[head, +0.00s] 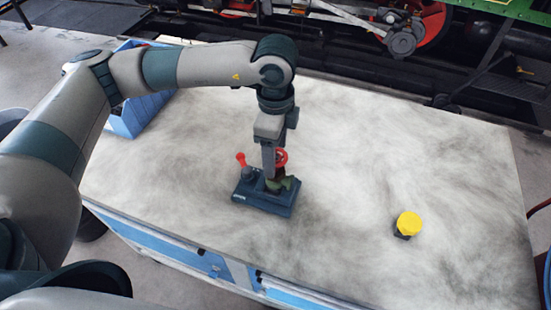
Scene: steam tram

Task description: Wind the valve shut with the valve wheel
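The red valve wheel (281,157) shows partly behind my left gripper, above a dark blue base block (263,205) on the worktable. A red-topped lever or knob (241,160) stands at the left end of the block. A dark green part (287,184) sits on the block beneath the gripper. My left gripper (269,175) points down over the block, in front of the wheel. The gripper hides part of the wheel, and I cannot tell whether its fingers touch it or are open or shut. My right gripper is not in view.
The pale, smudged worktable (360,150) is mostly clear to the right. A yellow round knob on a dark base (409,222) stands there. A blue bin (130,119) is at the back left, partly behind my arm. Tram running gear (405,38) lies beyond the table.

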